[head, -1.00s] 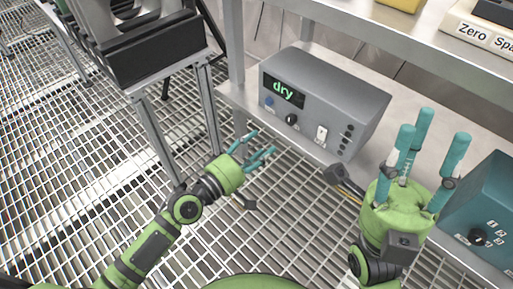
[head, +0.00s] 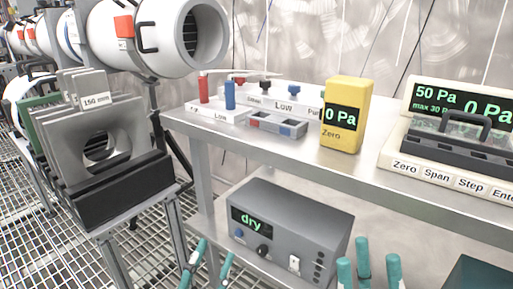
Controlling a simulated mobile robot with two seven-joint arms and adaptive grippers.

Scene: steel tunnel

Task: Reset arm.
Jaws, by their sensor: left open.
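My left gripper (head: 206,264) is at the bottom edge of the head view, left of centre. Its teal fingertips are spread apart with nothing between them, in front of the grey box with the green "dry" display (head: 290,228). My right gripper (head: 367,264) is at the bottom edge, right of centre. Its teal fingertips point up and stand apart with nothing seen between them. The palms and the arms of both are below the picture.
A steel bench (head: 270,151) carries a yellow meter (head: 347,112), a valve block with red and blue posts, and a cream pressure panel (head: 455,178). A slotted stand (head: 112,150) and white tubes (head: 160,38) are at the left. A teal box (head: 480,272) is at lower right.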

